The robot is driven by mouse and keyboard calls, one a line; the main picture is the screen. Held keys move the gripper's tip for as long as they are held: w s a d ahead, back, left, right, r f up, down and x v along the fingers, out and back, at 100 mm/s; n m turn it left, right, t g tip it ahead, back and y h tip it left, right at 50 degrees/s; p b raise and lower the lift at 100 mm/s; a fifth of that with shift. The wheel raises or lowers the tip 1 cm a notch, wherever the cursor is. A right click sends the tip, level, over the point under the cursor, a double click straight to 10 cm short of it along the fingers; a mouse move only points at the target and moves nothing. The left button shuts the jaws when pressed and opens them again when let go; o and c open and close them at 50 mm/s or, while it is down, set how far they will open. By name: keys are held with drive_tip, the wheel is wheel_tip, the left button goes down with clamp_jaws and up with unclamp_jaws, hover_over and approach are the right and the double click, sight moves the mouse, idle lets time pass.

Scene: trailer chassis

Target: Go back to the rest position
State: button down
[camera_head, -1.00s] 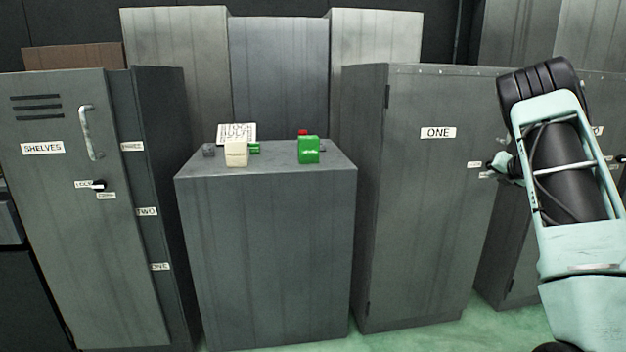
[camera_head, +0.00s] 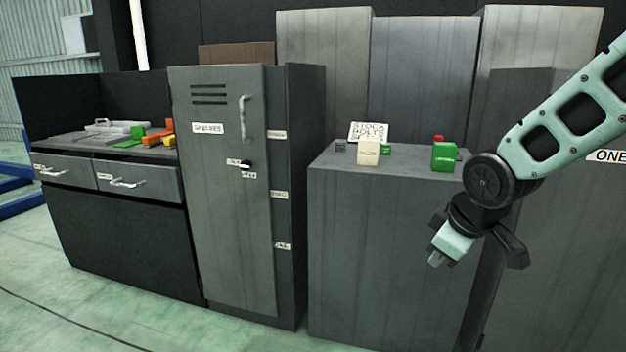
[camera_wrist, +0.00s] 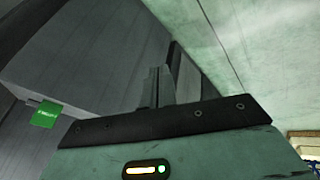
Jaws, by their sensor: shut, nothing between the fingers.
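My arm comes in from the right in the head view. My gripper (camera_head: 436,260) hangs at its end, pointing down and to the left, in front of the low grey cabinet (camera_head: 385,250). Its fingers are shut and empty. In the wrist view the closed fingers (camera_wrist: 156,86) show as a narrow dark shape above my gripper's body. No object is held.
A white block (camera_head: 369,153), a green block (camera_head: 445,156) and a small sign (camera_head: 368,131) stand on the low cabinet. The shelves locker (camera_head: 225,190) and a workbench (camera_head: 130,235) with drawers stand left. Open green floor (camera_head: 60,310) lies in front.

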drive_tip(key=s+a+f+m+g, duration=0.1)
drive_tip(key=s+a+g, duration=0.3)
drive_tip(key=s, duration=0.9)
drive_tip(key=s+a+f+g, duration=0.1)
drive_tip(key=s+a, duration=0.4)
drive_tip(key=s, duration=0.7)
wheel_tip(320, 180, up, 24)
drive_tip(key=p, duration=2.3)
drive_tip(key=shift+s+f+m+p, duration=0.25)
drive_tip(key=shift+s+m+p, duration=0.05)
drive_tip(key=shift+s+p, duration=0.1)
